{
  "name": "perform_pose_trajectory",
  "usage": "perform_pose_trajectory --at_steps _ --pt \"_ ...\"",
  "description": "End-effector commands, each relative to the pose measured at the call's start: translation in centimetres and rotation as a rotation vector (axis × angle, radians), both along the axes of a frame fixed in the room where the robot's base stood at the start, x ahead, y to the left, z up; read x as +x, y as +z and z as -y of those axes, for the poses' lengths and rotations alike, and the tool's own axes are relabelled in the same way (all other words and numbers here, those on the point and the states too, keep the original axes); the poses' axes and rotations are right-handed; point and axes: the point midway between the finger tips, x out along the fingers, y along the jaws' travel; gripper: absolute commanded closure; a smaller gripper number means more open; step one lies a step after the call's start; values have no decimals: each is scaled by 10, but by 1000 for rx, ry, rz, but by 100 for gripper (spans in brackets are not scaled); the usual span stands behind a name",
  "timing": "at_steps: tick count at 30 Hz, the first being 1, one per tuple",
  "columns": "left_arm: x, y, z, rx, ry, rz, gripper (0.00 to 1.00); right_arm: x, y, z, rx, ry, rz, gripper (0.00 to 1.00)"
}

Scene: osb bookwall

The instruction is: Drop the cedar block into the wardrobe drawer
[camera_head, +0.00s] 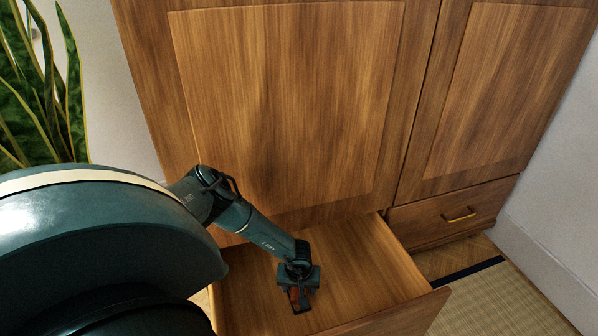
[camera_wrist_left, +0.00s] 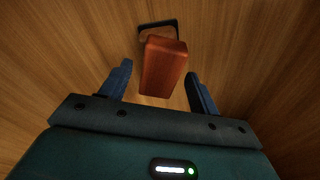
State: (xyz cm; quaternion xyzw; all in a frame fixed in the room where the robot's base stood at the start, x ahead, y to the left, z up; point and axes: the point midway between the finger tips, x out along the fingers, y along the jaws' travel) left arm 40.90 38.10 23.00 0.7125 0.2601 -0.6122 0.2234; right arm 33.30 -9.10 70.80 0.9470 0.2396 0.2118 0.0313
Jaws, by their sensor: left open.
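The wardrobe's left drawer (camera_head: 345,255) is pulled out, and its bare wooden floor shows. My left gripper (camera_head: 299,298) points down into it. In the left wrist view the reddish-brown cedar block (camera_wrist_left: 163,68) is between the fingers of the left gripper (camera_wrist_left: 158,76). The fingers are apart, with a gap visible on each side of the block. I cannot tell whether the block touches the drawer floor. In the head view the block is only a small reddish patch at the gripper. My right gripper is not in view.
A dark-edged shape (camera_wrist_left: 157,27) lies just beyond the block; I cannot tell what it is. The wardrobe doors (camera_head: 285,100) rise behind the open drawer. The right drawer (camera_head: 455,213) is shut. A leafy plant (camera_head: 40,90) stands at left, a mat (camera_head: 495,300) at right.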

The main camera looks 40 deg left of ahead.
Motion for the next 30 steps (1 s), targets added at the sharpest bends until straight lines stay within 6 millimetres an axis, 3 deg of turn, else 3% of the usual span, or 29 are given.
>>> perform_pose_trajectory --at_steps 8,13,21,30 --pt "0 9 0 -1 0 1 38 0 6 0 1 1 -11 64" --pt "-3 41 3 -2 0 2 38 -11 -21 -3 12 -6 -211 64" --pt "-10 98 8 -1 0 0 38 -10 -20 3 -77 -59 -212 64" --pt "-14 122 12 -1 0 -1 38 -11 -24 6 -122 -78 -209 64"
